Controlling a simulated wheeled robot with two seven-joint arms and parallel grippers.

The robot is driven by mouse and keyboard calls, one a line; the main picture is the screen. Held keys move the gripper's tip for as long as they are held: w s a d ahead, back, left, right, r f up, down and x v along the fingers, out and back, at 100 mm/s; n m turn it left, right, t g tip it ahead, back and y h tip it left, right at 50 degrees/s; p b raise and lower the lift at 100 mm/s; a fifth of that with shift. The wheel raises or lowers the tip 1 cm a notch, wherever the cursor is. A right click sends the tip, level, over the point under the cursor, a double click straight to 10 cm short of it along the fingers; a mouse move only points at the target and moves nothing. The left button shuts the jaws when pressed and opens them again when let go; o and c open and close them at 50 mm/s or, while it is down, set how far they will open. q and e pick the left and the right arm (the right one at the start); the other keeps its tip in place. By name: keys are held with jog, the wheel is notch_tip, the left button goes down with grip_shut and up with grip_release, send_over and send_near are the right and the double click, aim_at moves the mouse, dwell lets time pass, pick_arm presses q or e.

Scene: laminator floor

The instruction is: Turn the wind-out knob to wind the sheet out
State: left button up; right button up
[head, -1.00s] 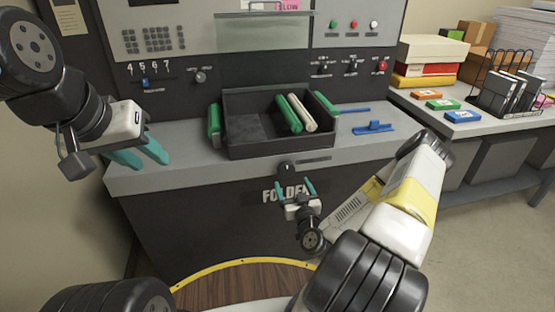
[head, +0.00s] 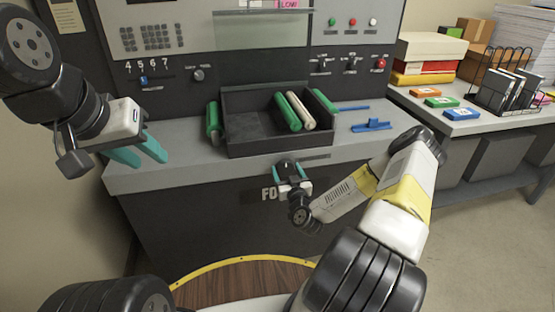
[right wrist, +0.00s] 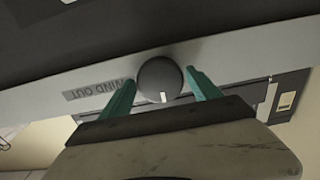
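The wind-out knob (head: 287,164) is a round black knob on the front edge of the grey machine. In the right wrist view the knob (right wrist: 160,80) shows a white mark at its lower edge, with a "WIND OUT" label (right wrist: 92,90) upside down beside it. My right gripper (head: 291,172) is at the knob, its teal fingers one on each side. In the right wrist view narrow gaps show between the fingers and the knob, so it looks open around it. My left gripper (head: 144,157) is open and empty above the machine's left front edge.
A black tray (head: 262,151) with green and cream rolls sits on the machine ledge (head: 185,160) behind the knob. A blue part (head: 371,125) lies to its right. A side table (head: 475,122) at right holds boxes, cards and a wire rack.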

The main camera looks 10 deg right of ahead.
jog(key=c, duration=1)
